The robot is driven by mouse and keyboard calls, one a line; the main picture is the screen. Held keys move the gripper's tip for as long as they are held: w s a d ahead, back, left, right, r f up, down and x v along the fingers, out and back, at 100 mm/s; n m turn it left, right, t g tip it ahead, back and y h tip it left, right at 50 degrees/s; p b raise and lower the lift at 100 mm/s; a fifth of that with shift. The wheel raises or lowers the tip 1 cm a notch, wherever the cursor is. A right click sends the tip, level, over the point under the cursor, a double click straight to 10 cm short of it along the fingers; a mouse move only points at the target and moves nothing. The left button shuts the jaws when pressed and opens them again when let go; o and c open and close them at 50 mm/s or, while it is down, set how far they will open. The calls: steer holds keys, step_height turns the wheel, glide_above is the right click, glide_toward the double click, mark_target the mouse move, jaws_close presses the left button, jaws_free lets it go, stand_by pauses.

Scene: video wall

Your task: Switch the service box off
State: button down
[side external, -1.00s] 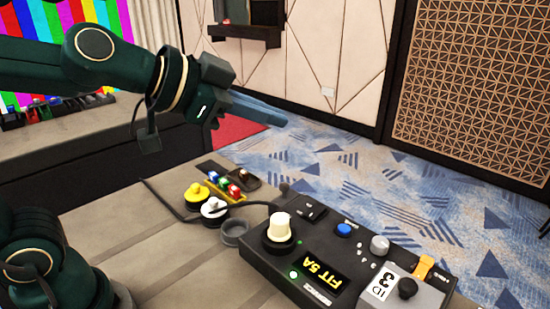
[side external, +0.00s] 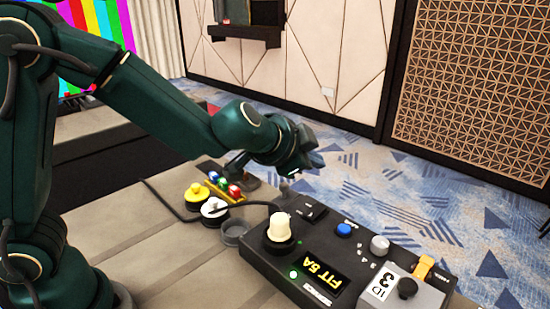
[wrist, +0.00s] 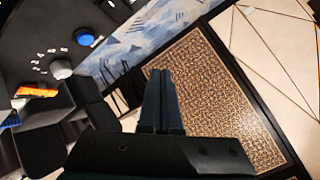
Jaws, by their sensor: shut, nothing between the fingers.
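The service box (side external: 262,268) is a black panel lying on the bench. It has a large cream knob (side external: 279,228), a lit green lamp (side external: 294,274), a dark display with yellow characters (side external: 320,272), a blue button (side external: 344,230), a grey knob (side external: 380,245) and a yellow-orange switch (side external: 424,267). My gripper (side external: 316,160) is shut and empty, above and behind the box's far left end, clear of its controls. In the wrist view, my gripper (wrist: 162,74) has its fingers together; the blue button (wrist: 85,38) and orange switch (wrist: 37,90) show at left.
A grey block labelled ID 3 with a black knob (side external: 407,287) sits at the box's right end. Yellow (side external: 196,194) and white (side external: 214,208) round knobs, small coloured buttons and a black cable lie left of the box. The front left of the bench is clear.

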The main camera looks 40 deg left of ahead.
mark_target(315, 211)
steer(key=shift+f, duration=0.15)
steer(key=shift+w+f, duration=0.2)
steer(key=shift+f, duration=1.2)
steer(key=shift+w+f, duration=0.25)
steer(key=shift+f, duration=1.15)
steer(key=shift+w+f, duration=0.2)
steer(key=shift+f, duration=1.2)
steer(key=shift+f, duration=0.15)
steer(key=shift+w+f, duration=0.1)
steer(key=shift+f, duration=0.15)
steer(key=shift+f, duration=0.4)
steer(key=shift+r, duration=0.1)
steer(key=shift+r, duration=0.75)
steer(key=shift+s+r, duration=0.25)
steer(key=shift+r, duration=1)
steer(key=shift+s+r, duration=0.25)
steer(key=shift+r, duration=0.95)
